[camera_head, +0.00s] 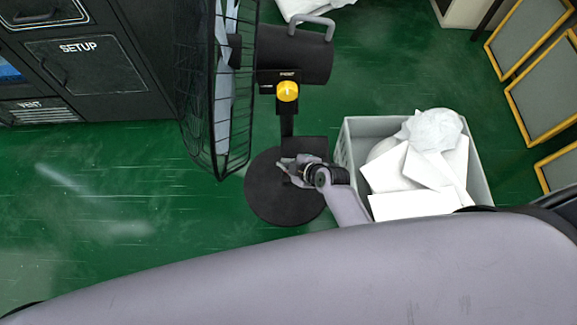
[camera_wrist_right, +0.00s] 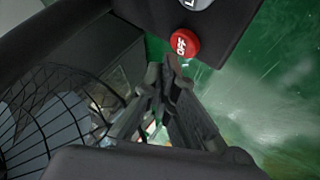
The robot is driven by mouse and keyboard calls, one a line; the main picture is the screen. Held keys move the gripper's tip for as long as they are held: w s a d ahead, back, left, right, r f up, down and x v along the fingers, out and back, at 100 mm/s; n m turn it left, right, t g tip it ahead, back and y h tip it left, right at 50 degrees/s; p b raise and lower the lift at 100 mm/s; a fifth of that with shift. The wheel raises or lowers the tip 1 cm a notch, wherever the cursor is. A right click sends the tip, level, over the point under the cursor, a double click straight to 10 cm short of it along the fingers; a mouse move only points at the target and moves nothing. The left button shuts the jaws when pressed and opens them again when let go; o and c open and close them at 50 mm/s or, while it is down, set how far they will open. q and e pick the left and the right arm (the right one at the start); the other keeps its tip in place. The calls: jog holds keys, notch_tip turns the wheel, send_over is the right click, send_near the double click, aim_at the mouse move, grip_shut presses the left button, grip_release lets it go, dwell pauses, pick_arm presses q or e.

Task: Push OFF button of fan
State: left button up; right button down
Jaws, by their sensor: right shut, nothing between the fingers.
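The black fan (camera_head: 222,100) stands left of centre in the head view, with its cage seen nearly edge-on. A yellow button (camera_head: 288,91) shows on its column. The red OFF button (camera_wrist_right: 185,43) sits on a dark panel (camera_wrist_right: 225,22) at the top of the right wrist view; I cannot make it out in the head view. My right gripper (camera_head: 288,166) is over the fan's round base and is shut and empty. In the right wrist view its fingertips (camera_wrist_right: 172,68) appear just below the red button; I cannot tell whether they touch it. My left gripper is out of view.
The fan's wire cage (camera_wrist_right: 45,120) fills the left of the right wrist view. A grey bin (camera_head: 349,150) with white papers stands right of the fan base (camera_head: 265,207). A black cabinet (camera_head: 85,65) is at upper left. Green floor at lower left is clear.

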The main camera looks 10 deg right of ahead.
jog(key=shift+f, duration=0.15)
dwell(0.7)
jog(key=shift+f+b, duration=0.25)
jog(key=shift+b, duration=0.1)
jog(key=shift+f+b, duration=0.35)
jog(key=shift+f, duration=0.15)
dwell(0.5)
jog(key=shift+r, duration=0.1)
jog(key=shift+r+p, duration=0.8)
jog(key=shift+p, duration=0.1)
notch_tip(320, 180, up, 5)
jog(key=p, duration=0.5)
jog(key=shift+r, duration=0.1)
